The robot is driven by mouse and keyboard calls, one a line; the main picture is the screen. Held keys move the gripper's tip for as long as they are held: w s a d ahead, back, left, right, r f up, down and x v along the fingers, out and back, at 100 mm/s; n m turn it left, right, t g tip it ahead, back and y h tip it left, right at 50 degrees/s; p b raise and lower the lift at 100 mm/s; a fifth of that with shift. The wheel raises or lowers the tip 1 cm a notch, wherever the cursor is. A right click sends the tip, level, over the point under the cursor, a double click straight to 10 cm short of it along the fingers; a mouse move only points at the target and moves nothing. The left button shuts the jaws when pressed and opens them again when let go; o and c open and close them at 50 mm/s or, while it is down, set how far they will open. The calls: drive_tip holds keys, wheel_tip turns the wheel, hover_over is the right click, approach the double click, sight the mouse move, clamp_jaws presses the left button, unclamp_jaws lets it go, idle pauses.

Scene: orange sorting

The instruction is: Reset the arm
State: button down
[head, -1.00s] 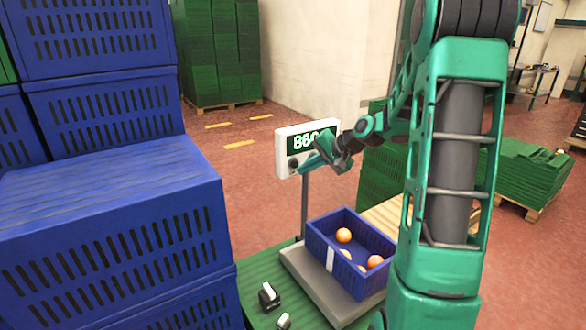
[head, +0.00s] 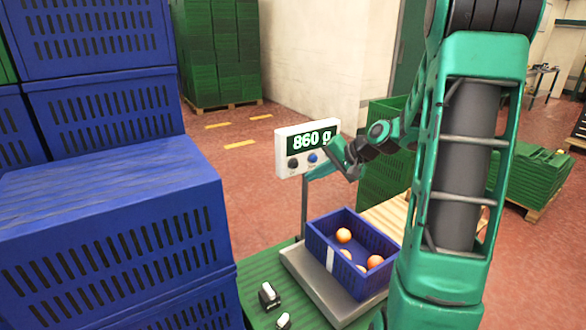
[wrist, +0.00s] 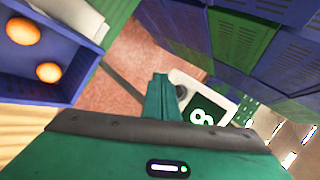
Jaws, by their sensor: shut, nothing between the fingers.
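My gripper (head: 322,172) is in front of the lower right part of the scale's display (head: 305,141), above the blue crate on the scale. Its fingers are together and empty, and they also show in the wrist view (wrist: 160,80). The display reads 860 g, with a dark and a blue button below the digits. The small blue crate (head: 318,246) stands on the scale's grey plate (head: 318,290) and holds several oranges (head: 343,235). In the wrist view part of the crate (wrist: 85,75) shows at the upper left with two oranges (wrist: 24,31).
Tall stacks of blue crates (head: 110,235) stand at the left. Green crates (head: 222,50) are stacked on a pallet at the back. Two small black-and-white objects (head: 269,296) lie left of the scale on a green surface (head: 255,275). Red floor (head: 245,180) is free behind.

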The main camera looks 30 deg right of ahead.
drive_tip(key=shift+s, duration=0.1)
idle(0.5)
drive_tip(key=s+a+n+g+h, duration=0.2)
drive_tip(key=s+a+g, duration=0.1)
drive_tip(key=s, duration=1.4)
drive_tip(key=s+a+n+g+h, duration=0.2)
drive_tip(key=s+g, duration=0.3)
drive_tip(key=s, duration=1.2)
drive_tip(key=shift+a+g, duration=0.4)
drive_tip(key=shift+a, duration=0.1)
drive_tip(key=shift+r, duration=0.1)
drive_tip(key=shift+w+f, duration=0.25)
drive_tip(key=shift+w, duration=0.4)
